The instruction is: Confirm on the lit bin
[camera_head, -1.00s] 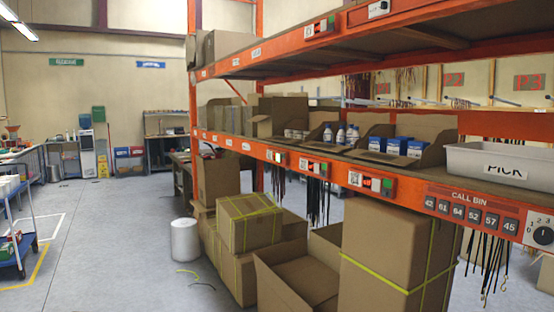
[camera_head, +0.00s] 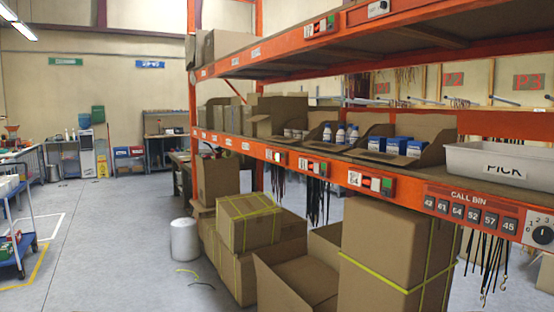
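Small control modules sit along the orange middle beam of the rack, below the bins. One module (camera_head: 277,158) is under the bin of small white cans, one (camera_head: 314,167) under the bin of white bottles, and one (camera_head: 372,182) under the bin of blue boxes (camera_head: 396,146). Another module (camera_head: 319,27) is on the upper beam. The modules show small coloured buttons and pale faces; which one is lit is too small to tell for sure. A CALL BIN panel (camera_head: 470,208) with several numbered tiles and a dial (camera_head: 542,233) is at the right. Neither gripper is in view.
A grey tote marked PICK (camera_head: 500,165) stands on the shelf at the right. Strapped cartons (camera_head: 385,262) and an open carton (camera_head: 285,278) stand below the beam. A white cylinder (camera_head: 184,240) is on the floor.

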